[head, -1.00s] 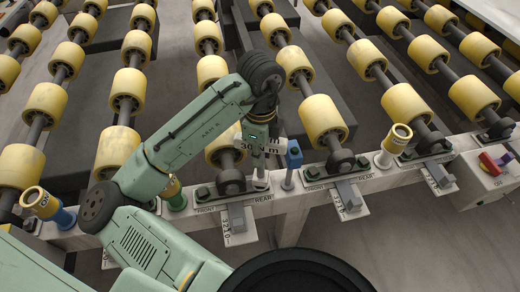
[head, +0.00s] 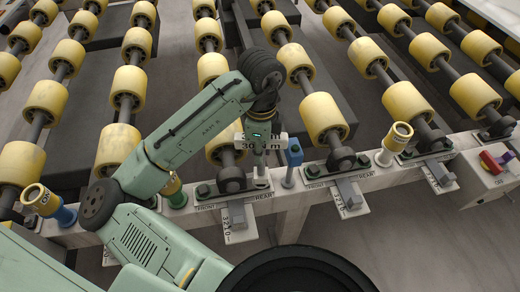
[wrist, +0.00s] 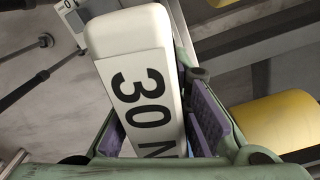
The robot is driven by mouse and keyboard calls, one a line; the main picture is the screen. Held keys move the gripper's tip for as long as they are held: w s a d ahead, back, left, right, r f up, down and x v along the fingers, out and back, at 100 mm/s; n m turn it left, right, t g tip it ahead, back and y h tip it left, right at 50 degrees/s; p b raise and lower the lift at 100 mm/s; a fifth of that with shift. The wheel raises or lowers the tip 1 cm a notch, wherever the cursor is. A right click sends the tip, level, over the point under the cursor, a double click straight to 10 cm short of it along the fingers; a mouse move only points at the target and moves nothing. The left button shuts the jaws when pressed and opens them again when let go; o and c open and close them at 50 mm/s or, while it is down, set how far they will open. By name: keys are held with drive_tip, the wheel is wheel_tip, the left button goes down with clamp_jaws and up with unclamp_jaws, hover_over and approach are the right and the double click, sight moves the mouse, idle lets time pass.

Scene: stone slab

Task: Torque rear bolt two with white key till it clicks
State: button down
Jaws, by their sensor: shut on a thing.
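A white key (wrist: 130,20) marked "30 N" fills the middle of the wrist view, held between the purple pads of my gripper (wrist: 160,125). In the head view my gripper (head: 262,132) holds the white key (head: 244,143) upright over the rail. Its lower end comes down at the REAR mark of a roller bracket, beside the bearing block (head: 231,180). The rear bolt there is hidden under the key's end, so I cannot tell how fully it is seated. The front bolt (head: 203,189) of this bracket shows dark.
A blue-headed post (head: 294,157) stands close right of the key. Yellow-topped holders stand on the rail (head: 325,182): blue-based (head: 62,214), green-based (head: 177,199) and white (head: 385,157). Yellow rollers (head: 322,112) lie behind. A red-knobbed box (head: 492,165) is at right.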

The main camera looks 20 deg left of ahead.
drive_tip(key=shift+f+b, duration=0.55)
drive_tip(key=shift+f, duration=0.2)
drive_tip(key=m+b, duration=0.1)
drive_tip(key=m, duration=0.2)
drive_tip(key=m+b, duration=0.1)
drive_tip(key=m, duration=0.3)
drive_tip(key=m+b, duration=0.1)
drive_tip(key=m, duration=0.3)
drive_tip(key=shift+w, duration=0.1)
drive_tip(key=m, duration=0.3)
drive_tip(key=shift+d+m, duration=0.1)
drive_tip(key=shift+m, duration=0.2)
drive_tip(key=shift+r+p, duration=1.4)
drive_tip(key=shift+r, duration=0.45)
